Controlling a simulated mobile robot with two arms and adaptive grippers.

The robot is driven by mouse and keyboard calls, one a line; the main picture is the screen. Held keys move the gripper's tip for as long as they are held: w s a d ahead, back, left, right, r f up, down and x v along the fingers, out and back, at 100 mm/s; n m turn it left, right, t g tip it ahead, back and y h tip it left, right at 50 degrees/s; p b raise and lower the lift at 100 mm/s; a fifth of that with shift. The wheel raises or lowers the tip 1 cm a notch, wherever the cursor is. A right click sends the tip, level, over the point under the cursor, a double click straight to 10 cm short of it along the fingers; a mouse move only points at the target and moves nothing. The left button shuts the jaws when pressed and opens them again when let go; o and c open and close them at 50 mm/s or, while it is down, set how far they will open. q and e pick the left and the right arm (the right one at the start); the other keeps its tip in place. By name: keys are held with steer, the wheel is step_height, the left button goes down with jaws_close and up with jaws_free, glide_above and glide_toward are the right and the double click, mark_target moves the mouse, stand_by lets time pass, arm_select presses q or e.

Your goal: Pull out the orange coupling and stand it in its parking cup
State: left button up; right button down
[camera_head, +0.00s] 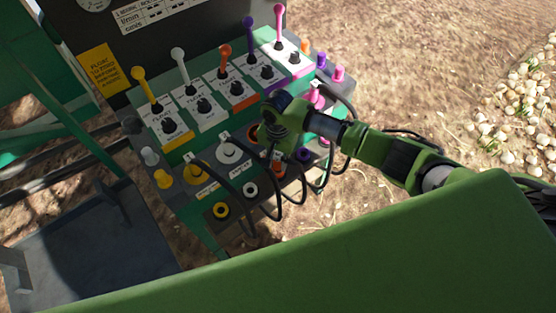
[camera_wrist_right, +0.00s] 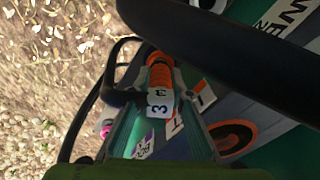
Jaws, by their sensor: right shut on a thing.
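My right gripper (camera_head: 270,133) is over the middle of the sloped control panel. Its fingers are largely hidden behind the wrist in the head view. In the right wrist view, the orange coupling (camera_wrist_right: 160,74), with a white label reading 3, sits between the fingers, and the gripper (camera_wrist_right: 165,115) is shut on it. An orange ring (camera_wrist_right: 235,135) with a dark centre lies beside it. In the head view, an orange patch (camera_head: 278,170) shows in the lower row, partly behind hoses; I cannot tell whether it is a cup or the coupling. My left gripper is out of view.
Yellow (camera_head: 193,172) and white (camera_head: 229,150) couplings trail black hoses that loop below my right wrist. Coloured levers, including an orange one (camera_head: 225,52), rise along the panel's back. A thick black hose (camera_wrist_right: 230,45) crosses the wrist view. Open ground lies right of the panel.

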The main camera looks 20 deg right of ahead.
steer(key=shift+f, duration=0.55)
stand_by(0.5)
steer(key=c, duration=1.8)
jaws_free()
steer(key=shift+r, duration=0.1)
steer(key=shift+a, duration=0.1)
steer(key=shift+o, duration=1.4)
